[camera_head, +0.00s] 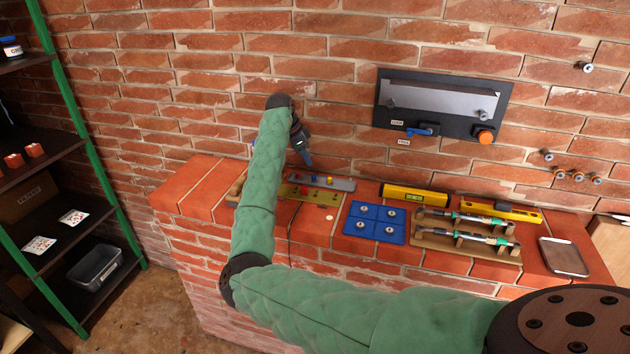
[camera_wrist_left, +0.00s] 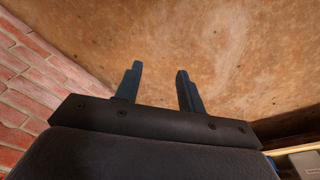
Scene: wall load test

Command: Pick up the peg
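My right gripper (camera_head: 305,157) is above the back left of the brick ledge (camera_head: 176,191), pointing down near a grey strip (camera_head: 342,184) with small coloured pieces. Its fingers overlap in the head view, so their gap is unclear. An olive-yellow board (camera_head: 316,196) with a small red piece (camera_head: 298,190) lies just in front of that strip. I cannot tell which piece is the peg; my arm hides part of this area. My left gripper (camera_wrist_left: 158,88) shows in the left wrist view with its fingers apart and nothing between them, facing the brown floor.
A dark panel (camera_head: 445,104) hangs on the brick wall. Shelves (camera_head: 60,225) stand at left.

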